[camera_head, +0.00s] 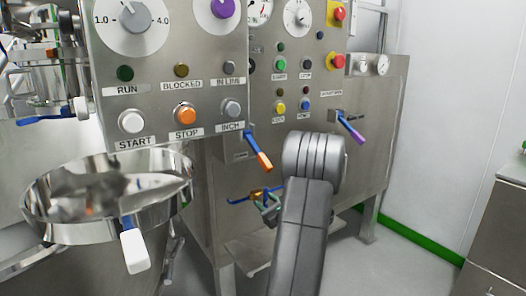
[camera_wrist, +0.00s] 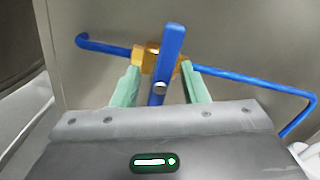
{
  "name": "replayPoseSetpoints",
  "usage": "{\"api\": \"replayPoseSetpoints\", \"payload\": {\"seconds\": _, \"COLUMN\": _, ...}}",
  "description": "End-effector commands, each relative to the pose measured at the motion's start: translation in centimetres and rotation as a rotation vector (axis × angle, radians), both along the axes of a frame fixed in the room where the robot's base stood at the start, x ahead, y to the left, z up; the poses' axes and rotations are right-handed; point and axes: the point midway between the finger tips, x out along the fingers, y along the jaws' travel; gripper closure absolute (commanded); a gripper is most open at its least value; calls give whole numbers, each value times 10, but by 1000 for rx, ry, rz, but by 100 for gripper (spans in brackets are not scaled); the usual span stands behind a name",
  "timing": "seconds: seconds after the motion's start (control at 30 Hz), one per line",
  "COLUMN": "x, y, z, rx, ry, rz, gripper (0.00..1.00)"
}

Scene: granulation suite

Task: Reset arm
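My gripper (camera_head: 266,207) is low in front of the steel cabinet, mostly hidden behind my grey arm in the head view. In the wrist view its two green fingers (camera_wrist: 160,72) stand apart, open, on either side of a blue valve lever (camera_wrist: 172,50). The lever points up across a brass valve body (camera_wrist: 149,58) on a thin blue pipe (camera_wrist: 235,74). Gaps show between the lever and both fingers. The fingertips are close to the brass body; I cannot tell whether they touch it. The blue pipe also shows in the head view (camera_head: 240,200).
A control panel (camera_head: 163,90) with knobs and buttons stands close at upper left. A blue lever with orange tip (camera_head: 258,149) and one with purple tip (camera_head: 350,127) jut from the cabinet (camera_head: 385,110). A steel bowl (camera_head: 60,228) is at left. Open floor (camera_head: 405,262) lies right.

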Motion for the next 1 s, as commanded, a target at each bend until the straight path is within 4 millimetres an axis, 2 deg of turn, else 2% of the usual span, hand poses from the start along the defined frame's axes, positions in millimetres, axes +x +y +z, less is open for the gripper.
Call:
{"api": "replayPoseSetpoints", "payload": {"seconds": 0.5, "x": 0, "y": 0, "z": -1, "rx": -383, "ry": -255, "rz": 0, "gripper": 60}}
{"api": "replayPoseSetpoints", "payload": {"seconds": 1.0, "x": 0, "y": 0, "z": 1, "rx": -446, "ry": -298, "rz": 0, "gripper": 60}}
